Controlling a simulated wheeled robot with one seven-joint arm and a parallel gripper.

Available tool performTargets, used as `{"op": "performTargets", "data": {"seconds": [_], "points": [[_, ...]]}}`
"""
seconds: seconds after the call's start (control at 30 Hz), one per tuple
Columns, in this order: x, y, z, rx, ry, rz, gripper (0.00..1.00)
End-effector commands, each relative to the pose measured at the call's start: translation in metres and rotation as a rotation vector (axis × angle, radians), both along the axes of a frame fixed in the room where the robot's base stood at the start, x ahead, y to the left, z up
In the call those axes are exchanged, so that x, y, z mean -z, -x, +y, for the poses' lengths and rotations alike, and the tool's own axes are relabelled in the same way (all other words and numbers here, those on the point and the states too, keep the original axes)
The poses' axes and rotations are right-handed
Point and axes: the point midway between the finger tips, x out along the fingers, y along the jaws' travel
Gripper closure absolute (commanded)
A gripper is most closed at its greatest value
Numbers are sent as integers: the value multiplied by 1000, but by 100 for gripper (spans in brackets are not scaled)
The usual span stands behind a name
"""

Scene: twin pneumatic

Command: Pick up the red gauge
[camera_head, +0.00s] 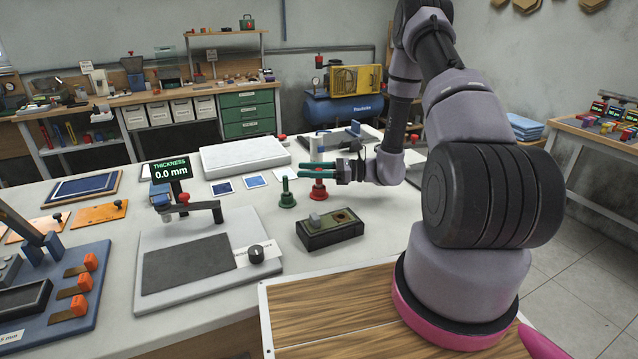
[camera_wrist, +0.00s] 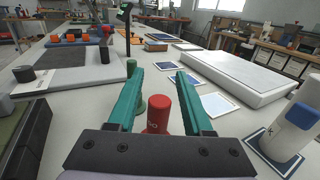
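The red gauge (camera_head: 318,191) stands upright on the white table, with a wide base and a narrower top. My gripper (camera_head: 304,170) is level beside its upper part, fingers pointing left in the head view, and partly hides it. In the wrist view the red gauge (camera_wrist: 158,113) shows between the two teal fingers (camera_wrist: 158,78), with a visible gap on each side. The fingers are open. A similar green gauge (camera_head: 287,192) stands just left of it. In the wrist view the green gauge (camera_wrist: 131,67) is partly hidden behind one finger.
A dark block with a socket and a grey knob (camera_head: 331,232) lies in front of the gauges. The thickness stand (camera_head: 235,235) is to the left. A white slab (camera_head: 245,156) lies behind. A white and blue cylinder (camera_wrist: 294,128) stands close by in the wrist view.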

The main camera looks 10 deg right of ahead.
Motion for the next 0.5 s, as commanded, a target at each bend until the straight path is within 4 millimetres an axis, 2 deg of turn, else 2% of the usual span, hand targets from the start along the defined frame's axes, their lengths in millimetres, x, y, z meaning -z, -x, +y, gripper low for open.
{"op": "performTargets", "data": {"seconds": [0.03, 0.1, 0.5], "points": [[0, 0, 0, 0, 0, 0, 73], [0, 0, 0, 0, 0, 0, 100], [-3, 0, 0, 0, 0, -1, 100]]}}
